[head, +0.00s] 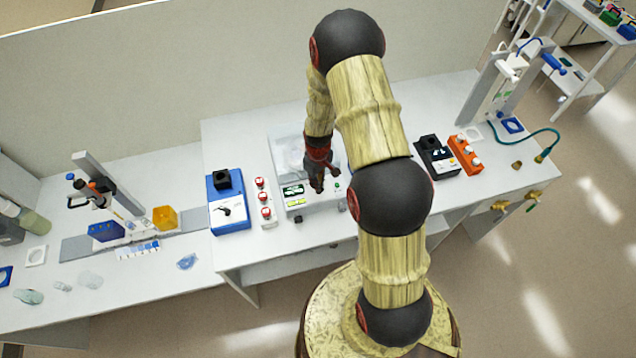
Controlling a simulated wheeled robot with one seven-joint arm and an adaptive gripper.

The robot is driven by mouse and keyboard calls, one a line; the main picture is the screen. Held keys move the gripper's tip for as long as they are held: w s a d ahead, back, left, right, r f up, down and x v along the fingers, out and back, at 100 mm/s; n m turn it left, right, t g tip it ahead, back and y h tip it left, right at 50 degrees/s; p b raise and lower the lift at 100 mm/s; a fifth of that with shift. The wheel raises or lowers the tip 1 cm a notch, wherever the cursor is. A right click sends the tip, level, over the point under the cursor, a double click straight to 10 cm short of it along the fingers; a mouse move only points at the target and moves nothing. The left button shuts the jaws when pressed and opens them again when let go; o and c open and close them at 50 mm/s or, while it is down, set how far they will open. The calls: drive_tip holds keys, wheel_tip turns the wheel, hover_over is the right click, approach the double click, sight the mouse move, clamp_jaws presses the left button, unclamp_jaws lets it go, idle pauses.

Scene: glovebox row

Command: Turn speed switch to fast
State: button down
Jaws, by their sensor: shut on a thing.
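A white bench device (327,204) with a green-lit display (292,190) and a clear-sided top stands in the middle of the bench. My gripper (317,188) points down at its front panel, just right of the display. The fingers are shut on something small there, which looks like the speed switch. The fingers hide the switch, so its setting cannot be read. A small green button or light shows on the panel right of the fingers.
Left of the device are a strip of red buttons (264,204) and a blue unit (228,212) with a black top block. A black unit (434,157) and an orange unit (465,154) stand to the right. Clear bench lies between device and black unit.

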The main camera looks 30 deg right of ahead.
drive_tip(key=shift+b, duration=0.3)
drive_tip(key=shift+f+m+b, duration=0.1)
drive_tip(key=shift+m+b, duration=0.6)
drive_tip(key=shift+m, duration=0.4)
drive_tip(key=shift+d+m+b, duration=0.1)
drive_tip(key=shift+m+b, duration=0.8)
drive_tip(key=shift+m, duration=0.7)
drive_tip(key=c, duration=1.9)
unclamp_jaws()
